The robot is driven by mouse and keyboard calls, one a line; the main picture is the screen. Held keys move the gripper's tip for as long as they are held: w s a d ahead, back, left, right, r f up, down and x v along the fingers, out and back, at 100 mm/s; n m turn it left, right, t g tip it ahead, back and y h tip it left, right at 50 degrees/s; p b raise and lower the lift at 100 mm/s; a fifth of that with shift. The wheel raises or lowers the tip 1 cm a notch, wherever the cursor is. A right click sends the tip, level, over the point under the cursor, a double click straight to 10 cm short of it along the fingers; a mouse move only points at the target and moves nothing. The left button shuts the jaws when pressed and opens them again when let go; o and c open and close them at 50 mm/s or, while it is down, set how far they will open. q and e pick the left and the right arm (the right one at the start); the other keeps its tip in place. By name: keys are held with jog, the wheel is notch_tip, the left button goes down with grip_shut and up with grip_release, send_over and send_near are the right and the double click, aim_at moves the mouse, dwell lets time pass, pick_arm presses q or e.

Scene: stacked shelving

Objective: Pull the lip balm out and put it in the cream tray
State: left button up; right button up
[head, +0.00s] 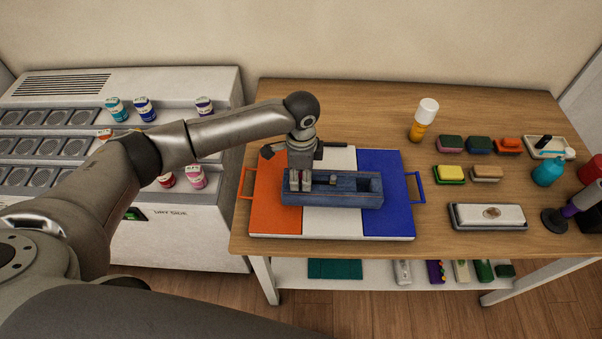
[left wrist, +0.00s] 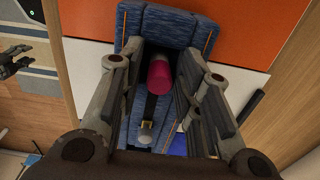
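A blue slotted holder (head: 345,193) lies across the orange, cream and blue panels of a flat handled board; its cream middle panel (head: 330,222) is partly covered. My left gripper (head: 301,180) points down at the holder's left end. In the left wrist view the gripper (left wrist: 160,80) has its fingers apart on either side of a pink-red cylinder (left wrist: 159,75), apparently the lip balm, with a visible gap at the right. A dark item with a pale end (left wrist: 146,132) sits further along the holder. A dark claw-like shape (left wrist: 12,62) at the left edge may be my right gripper.
A small pale tray (head: 560,155) holding items stands at the back right. Sponges, an orange bottle (head: 417,130) and a pale block in a dark-rimmed tray (head: 488,226) occupy the right side. A white rack with small jars (head: 145,108) stands left of the table.

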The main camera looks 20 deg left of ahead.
aim_at(301, 175)
pick_arm(q)
grip_shut()
jog(key=shift+r, duration=0.15)
jog(key=shift+r+p, duration=0.5)
jog(key=shift+p, duration=0.4)
dwell(0.6)
jog(key=shift+r+p, duration=1.9)
jog(key=shift+p, duration=0.35)
